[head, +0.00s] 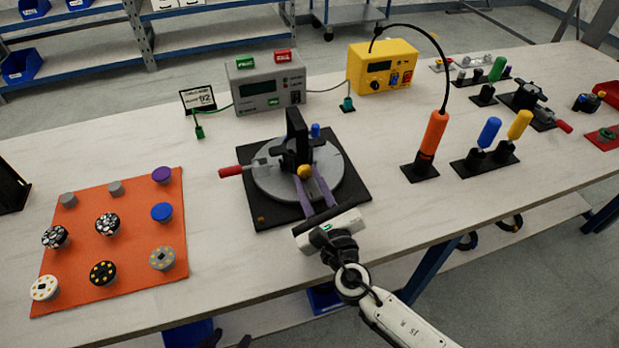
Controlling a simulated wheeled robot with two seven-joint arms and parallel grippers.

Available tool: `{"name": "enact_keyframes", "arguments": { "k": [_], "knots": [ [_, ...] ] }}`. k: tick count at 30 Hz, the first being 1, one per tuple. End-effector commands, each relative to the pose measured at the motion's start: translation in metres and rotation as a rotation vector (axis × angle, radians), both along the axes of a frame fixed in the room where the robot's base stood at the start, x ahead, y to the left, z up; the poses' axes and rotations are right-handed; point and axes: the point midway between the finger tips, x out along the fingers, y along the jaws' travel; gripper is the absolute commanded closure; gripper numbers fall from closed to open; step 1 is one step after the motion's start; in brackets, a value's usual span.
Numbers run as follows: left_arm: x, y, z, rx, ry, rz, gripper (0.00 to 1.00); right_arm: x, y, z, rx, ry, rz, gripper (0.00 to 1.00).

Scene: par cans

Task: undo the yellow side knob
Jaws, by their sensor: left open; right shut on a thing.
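The yellow side knob (304,171) is on the near side of a black upright block (297,138). That block stands on a round grey plate (343,176) over a black square base (262,216). My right gripper (312,183) reaches in from the front, its purple fingers shut on the yellow knob. The fingertips partly hide the knob's sides. A blue knob (315,130) shows behind, and a red-handled clamp (231,172) is at the left of the plate. My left gripper (228,340) is low at the bottom edge, mostly cut off, open and empty, in front of the table.
An orange mat (85,215) with several round knobs lies at left. A grey meter box (266,84) and a yellow box (383,68) stand behind. An orange-handled tool (433,135) and blue and yellow handles (489,132) stand upright at right. The front right tabletop is clear.

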Motion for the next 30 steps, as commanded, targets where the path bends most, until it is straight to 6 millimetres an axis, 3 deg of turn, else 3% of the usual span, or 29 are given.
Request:
{"name": "enact_keyframes", "arguments": {
  "k": [2, 3, 6, 17, 30],
  "knots": [
    [-0.001, 0.0, -0.001, 0.001, 0.003, 0.0, 0.57, 0.0, 0.0, 0.0, 0.002, 0.001, 0.0, 0.99],
    [-0.001, 0.0, -0.002, 0.001, 0.004, 0.0, 0.57, 0.0, 0.0, 0.0, 0.003, 0.001, 0.0, 0.75],
    [-0.002, 0.0, -0.002, 0.001, 0.005, 0.0, 0.57, 0.0, 0.0, 0.0, 0.004, 0.001, 0.0, 0.58],
    [-0.002, 0.0, -0.002, 0.001, 0.007, -0.001, 0.57, -0.004, -0.001, 0.0, 0.005, 0.002, 0.0, 0.57],
    [-0.002, 0.0, -0.001, 0.002, 0.007, -0.001, 0.57, -0.077, -0.025, -0.001, 0.004, 0.004, 0.001, 0.57]
  ]
}}
